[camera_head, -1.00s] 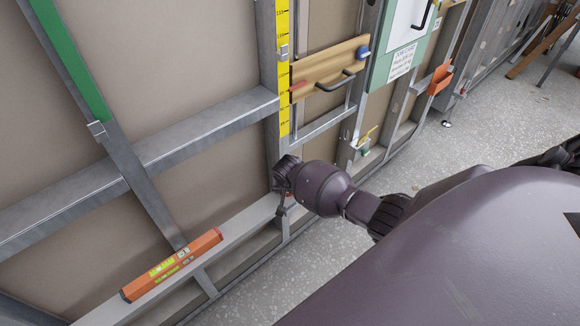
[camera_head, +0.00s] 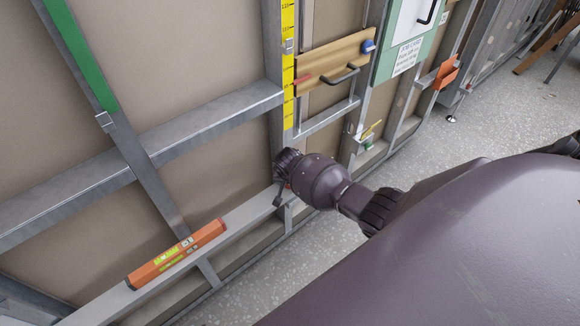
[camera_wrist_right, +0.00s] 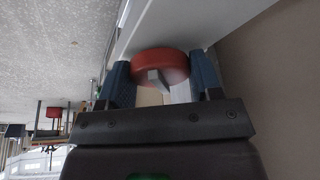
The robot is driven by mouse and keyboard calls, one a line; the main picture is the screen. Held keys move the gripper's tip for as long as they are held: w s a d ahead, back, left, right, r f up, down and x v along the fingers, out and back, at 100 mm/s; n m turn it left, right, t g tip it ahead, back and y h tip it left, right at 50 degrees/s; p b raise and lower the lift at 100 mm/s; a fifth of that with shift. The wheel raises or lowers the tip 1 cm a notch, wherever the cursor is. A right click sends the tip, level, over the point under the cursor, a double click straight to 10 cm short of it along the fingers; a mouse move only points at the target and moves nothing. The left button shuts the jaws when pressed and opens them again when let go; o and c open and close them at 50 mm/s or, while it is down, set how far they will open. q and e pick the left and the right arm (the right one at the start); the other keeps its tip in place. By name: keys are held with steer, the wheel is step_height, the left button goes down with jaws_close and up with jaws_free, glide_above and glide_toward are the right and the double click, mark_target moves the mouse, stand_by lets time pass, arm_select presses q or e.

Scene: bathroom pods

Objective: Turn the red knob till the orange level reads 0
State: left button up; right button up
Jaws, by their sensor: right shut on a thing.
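The orange level (camera_head: 178,255) lies along a pale rail (camera_head: 235,232) at lower left in the head view. Its vials show yellow-green, and its reading is too small to make out. The red knob (camera_wrist_right: 160,65) shows in the right wrist view as a round red disc with a grey block in front, under the pale rail. My right gripper (camera_wrist_right: 162,75) has its two blue fingers on either side of the knob, shut on it. In the head view my right gripper (camera_head: 279,196) is at the rail's right end and hides the knob. My left gripper is out of view.
Grey metal wall framing (camera_head: 140,145) surrounds the level. A yellow scale strip (camera_head: 288,70) and a wooden board with a black handle (camera_head: 335,63) are above my right gripper. Speckled floor (camera_head: 420,140) is open to the right.

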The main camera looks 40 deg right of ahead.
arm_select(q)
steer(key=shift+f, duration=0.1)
arm_select(e)
steer(key=shift+s+f, duration=0.3)
steer(key=shift+f, duration=0.05)
steer(key=o, duration=0.6)
steer(key=shift+o, duration=0.2)
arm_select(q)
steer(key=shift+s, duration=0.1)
arm_select(e)
steer(key=shift+w+d+r, duration=0.1)
steer(key=shift+w+r, duration=0.15)
steer(key=p+v, duration=0.1)
steer(key=v, duration=0.1)
steer(key=p+v, duration=0.1)
steer(key=v, duration=0.1)
steer(key=shift+w+r, duration=0.15)
steer(key=shift+r, duration=0.2)
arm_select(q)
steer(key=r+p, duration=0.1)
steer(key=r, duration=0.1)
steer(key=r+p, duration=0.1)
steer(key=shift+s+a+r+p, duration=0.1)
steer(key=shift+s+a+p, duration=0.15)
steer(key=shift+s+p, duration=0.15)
arm_select(e)
steer(key=v, duration=0.6)
steer(key=shift+s, duration=0.25)
